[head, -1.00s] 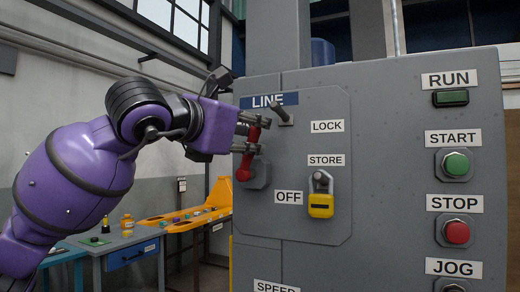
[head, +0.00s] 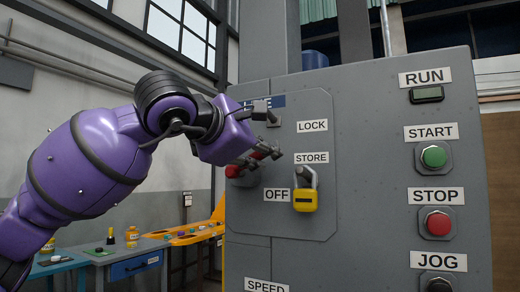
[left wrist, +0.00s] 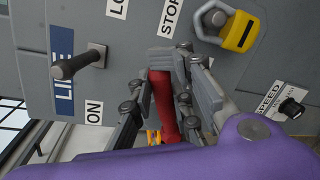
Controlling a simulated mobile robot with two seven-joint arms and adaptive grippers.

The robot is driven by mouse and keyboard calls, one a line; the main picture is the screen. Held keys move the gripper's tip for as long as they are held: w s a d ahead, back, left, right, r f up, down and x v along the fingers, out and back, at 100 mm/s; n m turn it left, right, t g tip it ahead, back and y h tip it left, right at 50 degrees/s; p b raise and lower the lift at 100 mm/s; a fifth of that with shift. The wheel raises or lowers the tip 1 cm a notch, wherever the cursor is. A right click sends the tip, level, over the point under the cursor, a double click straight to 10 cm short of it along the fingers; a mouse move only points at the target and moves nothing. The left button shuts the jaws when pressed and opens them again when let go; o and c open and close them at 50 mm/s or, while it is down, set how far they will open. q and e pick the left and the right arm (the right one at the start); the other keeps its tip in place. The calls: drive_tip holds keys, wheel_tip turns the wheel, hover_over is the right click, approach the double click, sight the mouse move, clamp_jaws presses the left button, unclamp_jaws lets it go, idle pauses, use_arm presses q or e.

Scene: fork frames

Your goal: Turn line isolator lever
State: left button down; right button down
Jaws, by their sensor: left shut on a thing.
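The red line isolator lever (head: 233,171) is on the left of the grey panel, under the partly covered LINE label (head: 264,102). In the left wrist view the red handle (left wrist: 164,102) lies between the fingers (left wrist: 172,75). The ON label (left wrist: 93,112) shows there too. A yellow padlock (head: 305,199) hangs at the STORE label (head: 311,158). My right gripper is out of view.
A dark peg (head: 272,118) sticks out above the lever, close to my gripper. The RUN lamp (head: 427,94), green START button (head: 433,156) and red STOP button (head: 438,223) are at the right. A workbench (head: 130,262) stands at the lower left.

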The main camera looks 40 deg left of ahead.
use_arm(q)
drive_tip(key=shift+w+f+m+g+y+b, duration=0.15)
drive_tip(key=shift+f+m+y+b, duration=0.3)
drive_tip(key=shift+f+m+b, duration=0.55)
drive_tip(key=shift+w+f+m+g+y+b, duration=0.15)
drive_tip(key=shift+f+m+y+b, duration=0.45)
drive_tip(key=shift+f+m, duration=0.55)
drive_tip(key=shift+r+m, duration=0.15)
drive_tip(key=shift+m, duration=0.1)
drive_tip(key=c, duration=1.9)
unclamp_jaws()
drive_tip(key=shift+o, duration=1.3)
drive_tip(key=shift+w, duration=0.35)
drive_tip(key=shift+s, duration=0.1)
drive_tip(key=v, duration=1.2)
drive_tip(key=shift+d, duration=0.2)
